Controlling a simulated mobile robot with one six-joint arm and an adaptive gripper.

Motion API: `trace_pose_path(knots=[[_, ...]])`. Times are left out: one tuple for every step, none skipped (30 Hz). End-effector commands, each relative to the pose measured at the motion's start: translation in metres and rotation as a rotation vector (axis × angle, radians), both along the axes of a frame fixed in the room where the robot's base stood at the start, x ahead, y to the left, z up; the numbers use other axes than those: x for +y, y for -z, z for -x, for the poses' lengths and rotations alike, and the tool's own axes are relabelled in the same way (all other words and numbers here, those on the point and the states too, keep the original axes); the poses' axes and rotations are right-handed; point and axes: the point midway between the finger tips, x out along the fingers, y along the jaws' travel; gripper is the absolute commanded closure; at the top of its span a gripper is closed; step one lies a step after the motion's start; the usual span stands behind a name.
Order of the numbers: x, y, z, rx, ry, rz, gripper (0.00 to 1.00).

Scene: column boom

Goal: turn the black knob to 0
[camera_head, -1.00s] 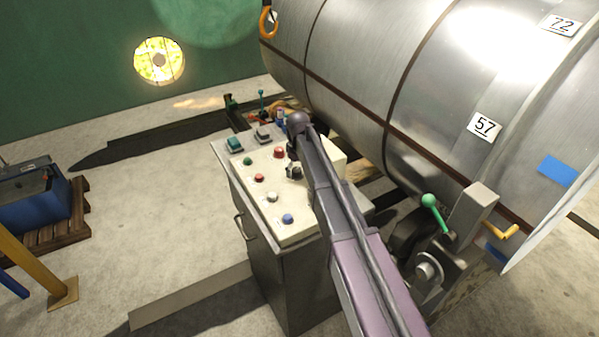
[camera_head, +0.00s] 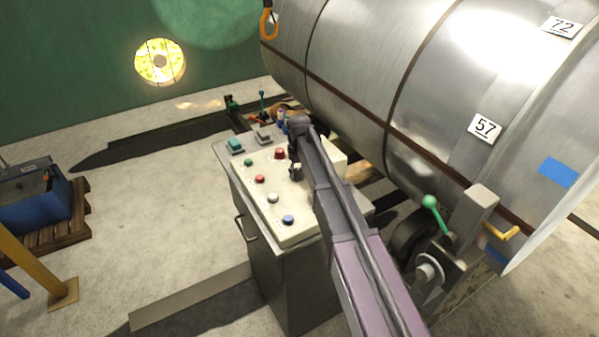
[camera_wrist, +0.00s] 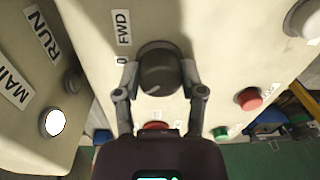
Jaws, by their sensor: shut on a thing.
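The black knob (camera_wrist: 163,72) is round and dark, on the cream panel in the middle of the wrist view. A thin pale line shows low on its face, slanting toward the lower left. The label "0" (camera_wrist: 122,62) is left of the knob, and the label "FWD" (camera_wrist: 124,27) is above it. My gripper (camera_wrist: 160,80) is shut on the knob, one finger on its left side and one on its right. In the head view my gripper (camera_head: 296,168) is over the panel, and I cannot make out the knob there.
The control cabinet's cream top (camera_head: 258,212) carries red (camera_head: 259,179), green (camera_head: 248,162), white (camera_head: 272,198) and blue (camera_head: 288,220) buttons near my gripper. A large metal drum (camera_head: 350,80) stands close behind. Open floor (camera_head: 150,210) lies left of the cabinet.

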Motion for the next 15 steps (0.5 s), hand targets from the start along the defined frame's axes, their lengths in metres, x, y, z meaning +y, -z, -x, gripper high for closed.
trace_pose_path(knots=[[-0.0005,-0.0003,-0.0032,-0.006,0.026,0.001,0.95],[-0.0005,-0.0003,-0.0032,-0.006,0.043,0.000,0.95],[-0.0004,-0.0003,-0.0033,-0.006,0.069,0.000,0.95],[-0.0004,-0.0003,-0.0035,-0.006,0.089,0.000,0.95],[-0.0003,-0.0003,-0.0035,-0.007,0.110,0.000,0.95],[-0.0003,-0.0003,-0.0036,-0.007,0.140,0.000,0.95],[-0.0002,-0.0004,-0.0037,-0.007,0.165,0.000,0.95],[-0.0002,-0.0004,-0.0038,-0.008,0.189,0.000,0.95],[-0.0002,-0.0004,-0.0039,-0.007,0.222,0.000,0.95],[-0.0001,-0.0004,-0.0040,-0.008,0.247,-0.001,0.95],[-0.0001,-0.0004,-0.0040,-0.008,0.273,-0.001,0.95],[-0.0001,-0.0005,-0.0041,-0.008,0.308,-0.001,0.95],[0.0000,-0.0005,-0.0042,-0.008,0.334,-0.002,0.95],[0.0000,-0.0005,-0.0042,-0.009,0.361,-0.002,0.95],[0.0000,-0.0005,-0.0043,-0.008,0.395,-0.002,0.95]])
